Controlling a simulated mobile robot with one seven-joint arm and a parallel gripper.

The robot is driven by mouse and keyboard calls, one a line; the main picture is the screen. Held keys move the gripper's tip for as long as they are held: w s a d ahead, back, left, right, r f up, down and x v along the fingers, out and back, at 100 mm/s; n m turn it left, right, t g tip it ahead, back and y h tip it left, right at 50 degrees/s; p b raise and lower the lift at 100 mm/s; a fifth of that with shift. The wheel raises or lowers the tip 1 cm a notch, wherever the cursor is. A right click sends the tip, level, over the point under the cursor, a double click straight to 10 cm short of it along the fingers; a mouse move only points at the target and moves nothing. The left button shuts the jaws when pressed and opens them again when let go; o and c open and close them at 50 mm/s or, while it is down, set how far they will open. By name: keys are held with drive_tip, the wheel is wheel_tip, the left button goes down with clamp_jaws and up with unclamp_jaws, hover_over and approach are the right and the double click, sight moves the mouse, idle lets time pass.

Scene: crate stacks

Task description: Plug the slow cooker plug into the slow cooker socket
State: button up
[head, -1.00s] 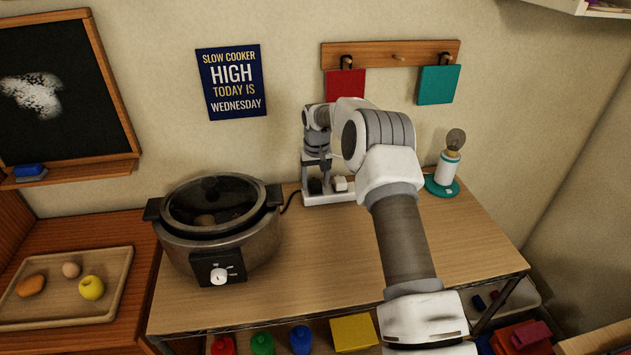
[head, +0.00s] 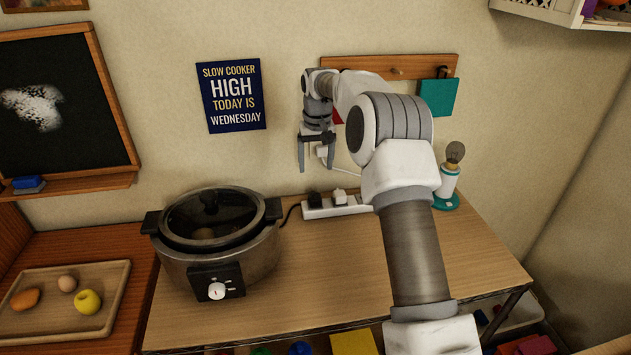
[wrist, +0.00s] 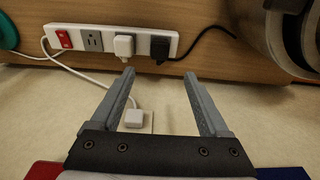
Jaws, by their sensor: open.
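The slow cooker (head: 270,255) stands on the wooden counter, with a black cord running from its right side. That cord ends in the black slow cooker plug (head: 314,199), which sits at the end outlet of the white power strip (head: 350,209). The wrist view also shows the plug (wrist: 160,47) in the strip (wrist: 84,35); I cannot tell if it is fully seated. A white plug (wrist: 124,46) sits beside it, then an empty outlet (wrist: 93,41) and a red switch (wrist: 63,38). My gripper (head: 316,168) is open and empty, above the strip near the wall.
A white wall plug (wrist: 133,118) with a white cord is behind my gripper. A small lamp (head: 449,182) stands right of the strip. A wooden tray (head: 105,318) with food lies at left. The counter front between cooker and arm is clear.

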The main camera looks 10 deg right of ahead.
drive_tip(key=r, duration=0.5)
drive_tip(key=shift+s, duration=0.35)
drive_tip(key=shift+r, duration=0.1)
drive_tip(key=s+r+t, duration=0.2)
drive_tip(key=s+r, duration=1.2)
drive_tip(key=s, duration=0.5)
drive_tip(key=s+f+t, duration=0.1)
drive_tip(key=s+f, duration=0.1)
drive_tip(key=s, duration=1)
drive_tip(key=s+f+t, duration=0.1)
drive_tip(key=s+f, duration=0.2)
drive_tip(key=s, duration=0.9)
drive_tip(key=shift+f, duration=0.25)
drive_tip(key=shift+d, duration=0.1)
